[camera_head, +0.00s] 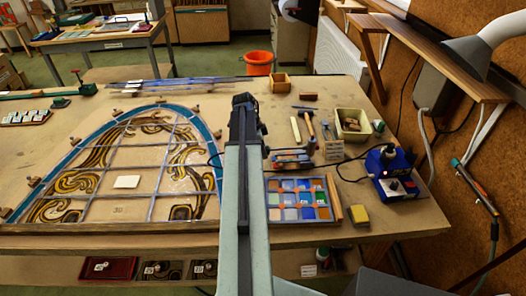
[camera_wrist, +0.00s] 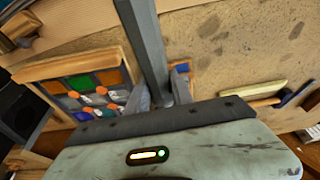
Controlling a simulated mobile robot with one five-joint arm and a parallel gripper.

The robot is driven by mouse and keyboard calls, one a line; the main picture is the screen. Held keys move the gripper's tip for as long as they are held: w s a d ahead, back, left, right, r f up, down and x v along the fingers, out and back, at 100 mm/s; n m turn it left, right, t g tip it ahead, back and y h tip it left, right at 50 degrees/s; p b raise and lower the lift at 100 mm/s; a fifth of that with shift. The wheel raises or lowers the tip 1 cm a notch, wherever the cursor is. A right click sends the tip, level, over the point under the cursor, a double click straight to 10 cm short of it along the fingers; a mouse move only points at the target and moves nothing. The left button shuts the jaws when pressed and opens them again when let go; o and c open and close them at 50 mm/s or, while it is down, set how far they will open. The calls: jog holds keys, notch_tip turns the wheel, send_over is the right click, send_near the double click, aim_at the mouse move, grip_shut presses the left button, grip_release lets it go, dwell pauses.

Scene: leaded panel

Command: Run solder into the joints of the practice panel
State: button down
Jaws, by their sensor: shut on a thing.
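The practice panel (camera_head: 298,199) is a small grid of coloured glass squares with orange-red marks at its joints, in a wooden frame. It lies on the bench just right of my arm. In the wrist view the practice panel (camera_wrist: 92,82) is at the left, partly cut off by my wrist. My gripper (camera_head: 245,104) is beyond the panel and to its left, above the bench. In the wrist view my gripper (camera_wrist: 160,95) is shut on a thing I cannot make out. A slate-grey bar runs upward from there; I cannot tell whether it is held.
A blue soldering station (camera_head: 395,185) with a cable stands at the right. A yellow sponge (camera_head: 360,216), a hammer (camera_head: 310,127) and a cream tub (camera_head: 352,122) are near. The large arched leaded panel (camera_head: 125,181) covers the bench left of my arm.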

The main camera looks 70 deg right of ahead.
notch_tip(320, 180, up, 6)
jog(key=p, duration=0.6)
jog(key=shift+r, duration=0.1)
dwell(0.4)
